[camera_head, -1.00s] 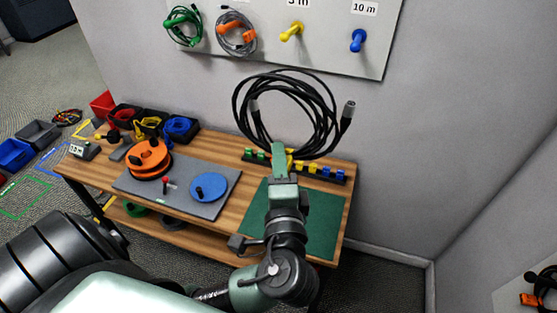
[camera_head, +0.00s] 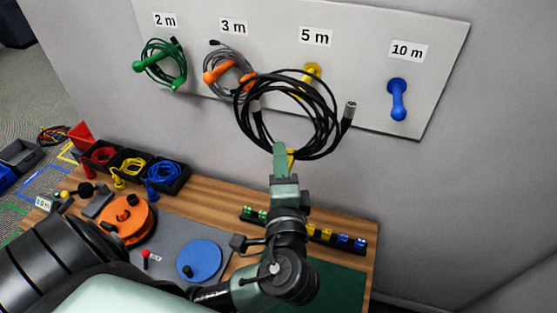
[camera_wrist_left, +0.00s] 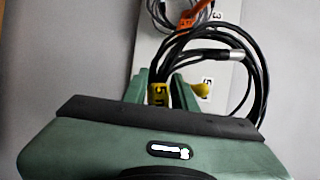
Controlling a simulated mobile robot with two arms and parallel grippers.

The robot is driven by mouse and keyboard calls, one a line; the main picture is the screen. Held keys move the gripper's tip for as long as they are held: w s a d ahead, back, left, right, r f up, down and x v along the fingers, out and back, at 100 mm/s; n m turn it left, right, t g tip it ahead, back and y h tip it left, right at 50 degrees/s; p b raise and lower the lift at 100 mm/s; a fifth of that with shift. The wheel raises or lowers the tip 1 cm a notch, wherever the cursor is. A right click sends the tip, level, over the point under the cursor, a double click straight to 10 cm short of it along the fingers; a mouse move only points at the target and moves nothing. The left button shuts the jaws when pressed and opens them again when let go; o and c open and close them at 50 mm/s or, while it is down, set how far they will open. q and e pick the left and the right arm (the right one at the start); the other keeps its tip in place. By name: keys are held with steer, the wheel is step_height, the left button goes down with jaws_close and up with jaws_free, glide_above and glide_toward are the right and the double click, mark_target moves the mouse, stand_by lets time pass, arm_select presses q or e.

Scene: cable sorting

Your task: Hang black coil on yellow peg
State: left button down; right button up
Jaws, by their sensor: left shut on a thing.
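The black coil (camera_head: 240,126) is held up in front of the wall board in the head view. My left gripper (camera_head: 281,152) is shut on the bottom of the coil, at its yellow tag (camera_wrist_left: 159,94), which shows between the fingers in the left wrist view. The yellow peg (camera_head: 312,72) sits under the 5 m label (camera_head: 315,37). In the head view the coil's upper right part overlaps the peg's lower part. I cannot tell the gap in depth between coil and peg. My right gripper is not in view.
A green coil hangs on the green peg (camera_head: 139,66) and a grey coil on the orange peg (camera_head: 212,76). The blue peg (camera_head: 398,100) is bare. Below is a wooden bench with small bins (camera_head: 130,168), an orange reel (camera_head: 127,220) and a blue disc (camera_head: 199,260).

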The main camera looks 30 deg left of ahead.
arm_select(q)
steer(key=shift+w, duration=0.45)
steer(key=shift+w+a+f+b, duration=0.1)
steer(key=shift+w+a+b, duration=0.15)
steer(key=shift+w, duration=0.4)
steer(key=shift+w+a+f+b, duration=0.1)
steer(key=shift+w+a, duration=0.1)
steer(key=shift+w, duration=0.45)
steer(key=w+a+f+b, duration=0.2)
steer(key=w+b, duration=0.1)
steer(key=w, duration=0.4)
steer(key=w+a+f+b, duration=0.1)
steer(key=w+f+b, duration=0.2)
steer(key=w, duration=0.4)
steer(key=shift+w+a+b, duration=0.2)
steer(key=shift+a+b, duration=0.1)
steer(key=shift+a, duration=0.05)
steer(key=shift+f, duration=0.15)
steer(key=c, duration=1.1)
jaws_free()
steer(key=shift+o, duration=0.2)
